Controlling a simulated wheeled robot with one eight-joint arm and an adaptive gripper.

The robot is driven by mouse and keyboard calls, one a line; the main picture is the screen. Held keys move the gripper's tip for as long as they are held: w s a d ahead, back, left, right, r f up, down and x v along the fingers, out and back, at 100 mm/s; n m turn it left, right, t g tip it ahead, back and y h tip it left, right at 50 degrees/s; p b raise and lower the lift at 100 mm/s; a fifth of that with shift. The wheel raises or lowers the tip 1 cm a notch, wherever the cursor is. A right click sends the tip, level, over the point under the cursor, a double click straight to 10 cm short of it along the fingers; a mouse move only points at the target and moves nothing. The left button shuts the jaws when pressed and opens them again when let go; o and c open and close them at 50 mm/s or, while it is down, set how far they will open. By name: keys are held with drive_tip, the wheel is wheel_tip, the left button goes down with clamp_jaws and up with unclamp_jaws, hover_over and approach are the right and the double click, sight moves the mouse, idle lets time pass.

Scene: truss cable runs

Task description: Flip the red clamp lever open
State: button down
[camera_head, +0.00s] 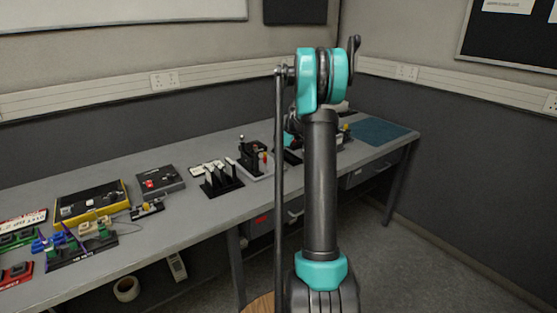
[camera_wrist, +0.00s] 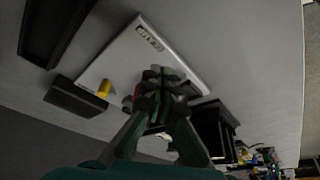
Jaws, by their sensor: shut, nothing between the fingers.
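In the wrist view, my gripper (camera_wrist: 160,82) is shut and empty, with its fingers together over a pale grey plate (camera_wrist: 125,55). The plate carries a label and a yellow post (camera_wrist: 104,88). A small dark red patch (camera_wrist: 127,103) shows just left of the fingers; I cannot tell if it is the clamp lever, as the fingers cover most of what is there. In the head view my arm hides the gripper's fingertips. A black fixture on a pale base there has a small red upright part (camera_head: 263,158), left of my arm.
The long grey bench (camera_head: 190,212) runs along the wall. A yellow-edged black case (camera_head: 92,202), a dark box with a red switch (camera_head: 158,181) and a black slotted rack (camera_head: 221,181) stand to the left. A blue mat (camera_head: 375,131) lies at the far right end.

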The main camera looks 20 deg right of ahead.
drive_tip(key=v, duration=1)
drive_tip(key=shift+s, duration=0.2)
drive_tip(key=shift+a, duration=0.1)
